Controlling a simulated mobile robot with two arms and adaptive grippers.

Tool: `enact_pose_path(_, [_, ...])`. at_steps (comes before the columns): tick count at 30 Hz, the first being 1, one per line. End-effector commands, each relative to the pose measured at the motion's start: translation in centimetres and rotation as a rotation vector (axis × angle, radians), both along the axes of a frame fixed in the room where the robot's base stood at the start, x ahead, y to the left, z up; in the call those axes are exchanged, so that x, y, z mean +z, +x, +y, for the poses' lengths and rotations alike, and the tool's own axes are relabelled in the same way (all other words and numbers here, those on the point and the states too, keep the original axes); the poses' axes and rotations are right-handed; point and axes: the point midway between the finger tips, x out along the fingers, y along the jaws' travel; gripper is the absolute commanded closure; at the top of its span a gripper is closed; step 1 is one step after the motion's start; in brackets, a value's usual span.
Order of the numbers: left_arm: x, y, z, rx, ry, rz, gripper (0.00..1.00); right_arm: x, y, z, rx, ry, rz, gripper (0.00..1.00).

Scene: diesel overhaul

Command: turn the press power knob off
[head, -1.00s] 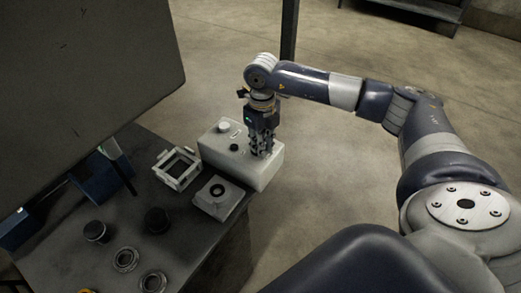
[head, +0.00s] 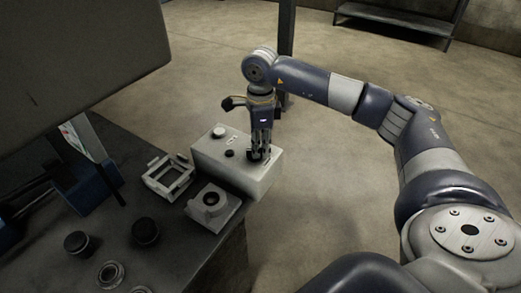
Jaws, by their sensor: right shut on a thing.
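A pale control box (head: 222,175) stands at the far right corner of the dark bench. On its top are a white round knob (head: 218,132) at the left and a small black knob (head: 230,153) near the middle. My right gripper (head: 259,156) points straight down over the right part of the box top. Its fingers are shut on a small dark knob there, which they mostly hide. I cannot read the knob's setting. My left gripper is not in view.
A pale square frame (head: 168,178) and a block with a round hole (head: 212,206) lie beside the box. Dark cylinders (head: 145,231) and metal rings (head: 110,273) are on the bench (head: 185,251). A large dark panel (head: 75,50) fills the upper left. Floor right of the bench is clear.

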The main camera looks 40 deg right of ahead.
Motion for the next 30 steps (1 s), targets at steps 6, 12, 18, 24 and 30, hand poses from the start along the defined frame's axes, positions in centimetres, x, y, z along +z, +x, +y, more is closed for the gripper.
enact_pose_path(6, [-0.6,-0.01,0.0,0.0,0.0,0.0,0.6,0.07,0.27,-0.07,0.095,0.001,-0.005,1.0])
enact_pose_path(12, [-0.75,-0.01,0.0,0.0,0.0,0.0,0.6,0.12,0.33,-0.1,0.137,0.001,-0.005,1.0])
enact_pose_path(18, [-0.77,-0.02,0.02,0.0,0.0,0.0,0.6,0.16,0.34,-0.09,0.147,0.001,-0.005,1.0])
enact_pose_path(24, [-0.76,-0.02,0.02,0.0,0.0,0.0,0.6,0.17,0.35,-0.1,0.147,0.0,-0.006,1.0])
enact_pose_path(30, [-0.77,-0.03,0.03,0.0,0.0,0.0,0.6,0.14,0.32,-0.09,0.146,0.0,-0.004,0.66])
